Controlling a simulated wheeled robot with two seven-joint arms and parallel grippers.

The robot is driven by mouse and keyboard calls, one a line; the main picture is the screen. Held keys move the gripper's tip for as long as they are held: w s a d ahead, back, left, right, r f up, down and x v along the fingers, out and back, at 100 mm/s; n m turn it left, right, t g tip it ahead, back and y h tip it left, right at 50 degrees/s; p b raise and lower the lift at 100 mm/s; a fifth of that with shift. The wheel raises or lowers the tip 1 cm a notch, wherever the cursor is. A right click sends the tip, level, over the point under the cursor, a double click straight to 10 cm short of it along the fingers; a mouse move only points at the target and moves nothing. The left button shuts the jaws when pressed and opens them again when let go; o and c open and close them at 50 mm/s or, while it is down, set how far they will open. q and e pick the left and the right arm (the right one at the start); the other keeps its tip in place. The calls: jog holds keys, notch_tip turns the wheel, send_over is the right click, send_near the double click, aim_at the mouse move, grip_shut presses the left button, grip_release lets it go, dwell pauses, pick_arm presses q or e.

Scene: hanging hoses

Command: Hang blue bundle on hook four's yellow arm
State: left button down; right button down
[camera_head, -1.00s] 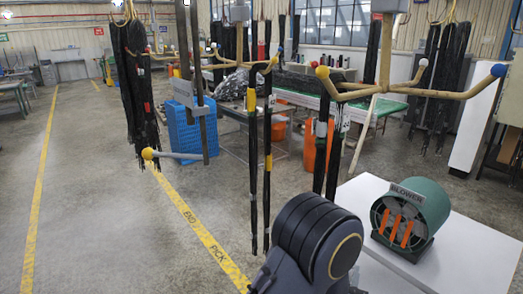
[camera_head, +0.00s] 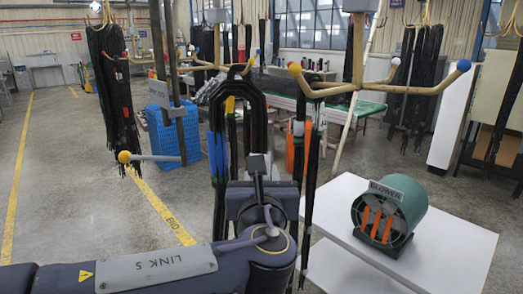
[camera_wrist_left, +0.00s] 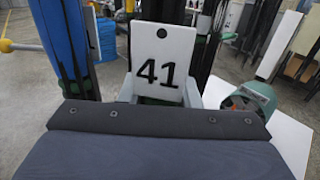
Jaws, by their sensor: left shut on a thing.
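My left gripper (camera_head: 257,163) is shut on a looped black hose bundle with a blue band (camera_head: 217,153), held upright. The blue band also shows in the left wrist view (camera_wrist_left: 61,30), beside a white tag reading 41 (camera_wrist_left: 163,62). The bundle's top loop (camera_head: 236,86) stands just left of the nearest hook's yellow-tipped arm (camera_head: 318,92) and appears apart from it; depth is hard to judge. No hook number is legible, so I cannot tell which is hook four. My right gripper is not in view.
Black bundles (camera_head: 308,165) hang beneath the nearest hook, close right of my gripper. Another bundle (camera_head: 113,95) hangs at left, near a grey rod with a yellow ball (camera_head: 124,156). A green blower (camera_head: 390,212) stands on a white table (camera_head: 450,250). The left floor is open.

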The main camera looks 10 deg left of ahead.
aim_at(266, 142)
pick_arm(q)
jog(key=s+r+m+h, duration=0.1)
jog(key=r, duration=0.1)
jog(key=s+d+r+m+h, duration=0.1)
jog(key=s+r+h, duration=0.1)
jog(key=r, duration=0.1)
jog(key=s+r+m+h, duration=0.1)
jog(key=s+r, duration=0.1)
jog(key=r, duration=0.1)
jog(key=shift+s+d+h, duration=0.15)
jog(key=shift+d+h, duration=0.05)
jog(key=shift+h, duration=0.1)
jog(key=shift+w+d+f, duration=0.5)
jog(key=shift+w+d, duration=4.6)
jog(key=shift+w, duration=1.75)
notch_tip(266, 142, down, 7)
jog(key=w+d+b, duration=0.1)
jog(key=w+b, duration=0.1)
jog(key=b, duration=0.3)
jog(key=shift+w+d, duration=0.2)
jog(key=shift+d, duration=0.15)
